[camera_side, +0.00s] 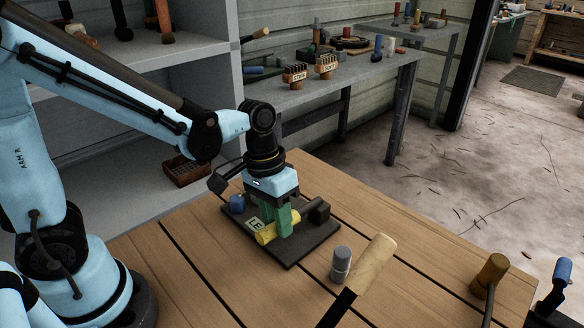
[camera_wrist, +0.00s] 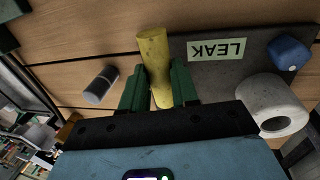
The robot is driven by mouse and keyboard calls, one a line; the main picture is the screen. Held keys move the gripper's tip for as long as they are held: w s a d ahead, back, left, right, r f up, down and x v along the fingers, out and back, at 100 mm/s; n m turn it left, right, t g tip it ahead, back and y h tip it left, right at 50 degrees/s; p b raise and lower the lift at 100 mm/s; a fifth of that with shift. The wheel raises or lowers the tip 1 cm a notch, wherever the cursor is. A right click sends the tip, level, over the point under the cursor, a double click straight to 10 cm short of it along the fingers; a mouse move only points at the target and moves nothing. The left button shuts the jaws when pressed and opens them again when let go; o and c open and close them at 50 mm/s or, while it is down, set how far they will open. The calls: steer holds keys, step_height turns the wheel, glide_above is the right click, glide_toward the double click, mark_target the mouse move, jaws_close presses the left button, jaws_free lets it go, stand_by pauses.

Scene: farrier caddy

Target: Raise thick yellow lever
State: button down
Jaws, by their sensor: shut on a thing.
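The thick yellow lever (camera_side: 265,237) lies low over a dark base plate (camera_side: 292,259) on the wooden table. In the wrist view the yellow lever (camera_wrist: 153,50) runs between the two green fingers. My gripper (camera_side: 279,232) points down and is shut on the lever. In the wrist view my gripper (camera_wrist: 160,78) has a finger on each side of it. The lever's far end is partly hidden by the fingers in the side view. A pale LEAK label (camera_wrist: 216,48) is on the plate beside the lever.
A blue knob (camera_wrist: 288,53) and a pale ring-shaped part (camera_wrist: 272,106) sit near the label. A grey cylinder (camera_side: 341,263) stands just off the plate. A wooden-handled tool (camera_side: 371,263) and a brown-headed mallet (camera_side: 491,270) are at the front right. The table's right side has free room.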

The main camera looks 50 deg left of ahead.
steer(key=shift+w+r+n+g, duration=0.1)
steer(key=shift+w+r+g, duration=0.2)
steer(key=shift+r+g, duration=0.45)
steer(key=shift+w+r+n+g, duration=0.1)
steer(key=shift+w+r+g, duration=0.25)
steer(key=shift+r+g, duration=0.4)
steer(key=shift+w+r+n+g, duration=0.1)
steer(key=shift+w+r+g, duration=0.2)
steer(key=shift+r+g, duration=0.45)
steer(key=c, duration=0.8)
jaws_free()
steer(key=shift+c, duration=0.2)
steer(key=v, duration=1.2)
